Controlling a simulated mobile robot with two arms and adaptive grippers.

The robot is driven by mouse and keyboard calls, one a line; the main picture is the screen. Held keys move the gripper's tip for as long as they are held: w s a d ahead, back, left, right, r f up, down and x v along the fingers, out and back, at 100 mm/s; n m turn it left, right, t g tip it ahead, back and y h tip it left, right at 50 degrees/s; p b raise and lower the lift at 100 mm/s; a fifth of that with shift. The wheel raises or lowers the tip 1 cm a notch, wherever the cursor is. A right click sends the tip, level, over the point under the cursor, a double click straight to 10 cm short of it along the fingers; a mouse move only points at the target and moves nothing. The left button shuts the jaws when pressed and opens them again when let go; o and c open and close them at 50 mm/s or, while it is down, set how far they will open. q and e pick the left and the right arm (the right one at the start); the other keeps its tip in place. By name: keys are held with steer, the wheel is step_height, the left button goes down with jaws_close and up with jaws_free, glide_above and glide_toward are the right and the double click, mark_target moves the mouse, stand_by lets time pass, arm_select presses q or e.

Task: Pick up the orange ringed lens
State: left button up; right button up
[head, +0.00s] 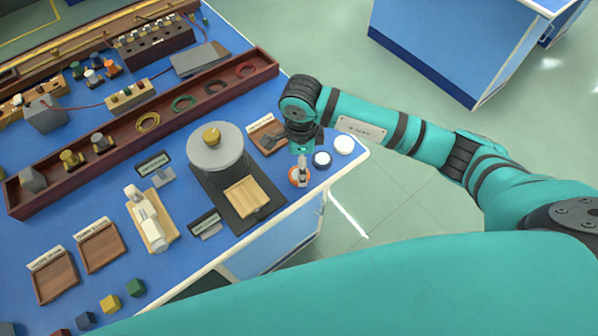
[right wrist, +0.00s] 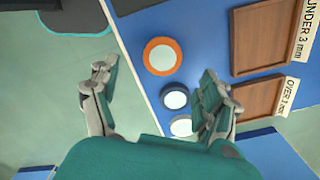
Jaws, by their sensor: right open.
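The orange ringed lens (head: 292,179) lies flat on the blue bench near its front right edge. In the right wrist view the lens (right wrist: 162,56) shows a pale face inside an orange ring. My right gripper (head: 301,172) is above it, partly covering it in the head view. In the right wrist view the right gripper (right wrist: 157,78) is open and empty, its fingers on either side of the view with the lens between and beyond their tips. My left gripper is not in view.
A blue ringed lens (head: 322,159) and a white-faced lens (head: 344,145) lie close beside it. Labelled wooden trays (right wrist: 262,98) are to the right in the wrist view. A dark-based balance (head: 217,150) stands left of the lens. The bench edge is close.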

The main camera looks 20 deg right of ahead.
steer(key=f+p, duration=0.1)
steer(key=f, duration=0.3)
steer(key=shift+w+a+p, duration=0.1)
steer(key=shift+a+p, duration=0.1)
steer(key=shift+p, duration=0.2)
steer(key=shift+w+f, duration=0.1)
steer(key=shift+f, duration=0.6)
steer(key=c, duration=1.3)
